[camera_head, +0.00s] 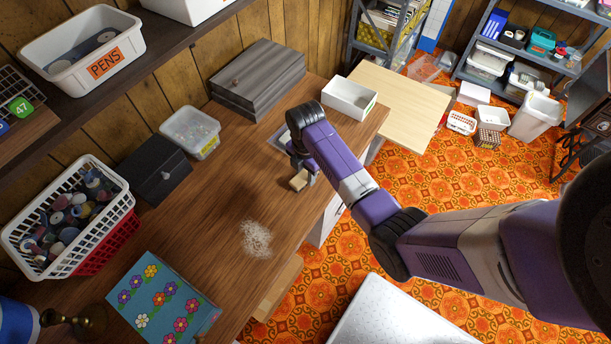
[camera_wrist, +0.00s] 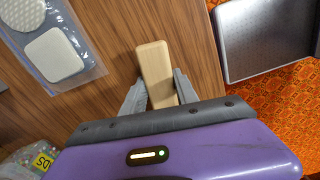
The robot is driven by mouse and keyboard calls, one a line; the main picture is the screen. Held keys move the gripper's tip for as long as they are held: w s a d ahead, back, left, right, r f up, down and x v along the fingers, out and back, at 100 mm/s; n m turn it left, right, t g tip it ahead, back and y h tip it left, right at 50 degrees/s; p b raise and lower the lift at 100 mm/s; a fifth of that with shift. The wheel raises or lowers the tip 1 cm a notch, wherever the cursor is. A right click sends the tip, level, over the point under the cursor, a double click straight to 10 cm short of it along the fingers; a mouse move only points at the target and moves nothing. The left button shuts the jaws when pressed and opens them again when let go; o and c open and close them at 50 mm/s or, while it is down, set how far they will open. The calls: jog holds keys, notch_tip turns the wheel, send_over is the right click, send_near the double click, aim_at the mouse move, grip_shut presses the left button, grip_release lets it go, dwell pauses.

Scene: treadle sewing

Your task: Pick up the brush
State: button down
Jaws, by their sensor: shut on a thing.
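The brush shows as a pale wooden block (camera_wrist: 154,62) between the two grey fingers of my gripper (camera_wrist: 158,82) in the wrist view. My gripper is shut on it, with one finger against each side. In the head view, the brush (camera_head: 298,182) is small and pale below my gripper (camera_head: 303,174), over the right part of the brown wooden table (camera_head: 215,255). Its bristles are hidden. I cannot tell whether it touches the table or hangs just above it.
A patch of white bits (camera_head: 257,240) lies on the table. A flat bag with white pads (camera_wrist: 55,50) lies beside my gripper. A white box (camera_head: 349,98), grey case (camera_head: 257,80), clear tub (camera_head: 190,132) and flowered box (camera_head: 163,300) stand around. The middle table is mostly clear.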

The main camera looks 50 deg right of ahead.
aim_at(306, 174)
jog(key=shift+r, duration=0.1)
notch_tip(306, 174, up, 10)
jog(key=shift+f+b, duration=0.1)
jog(key=shift+b, duration=0.45)
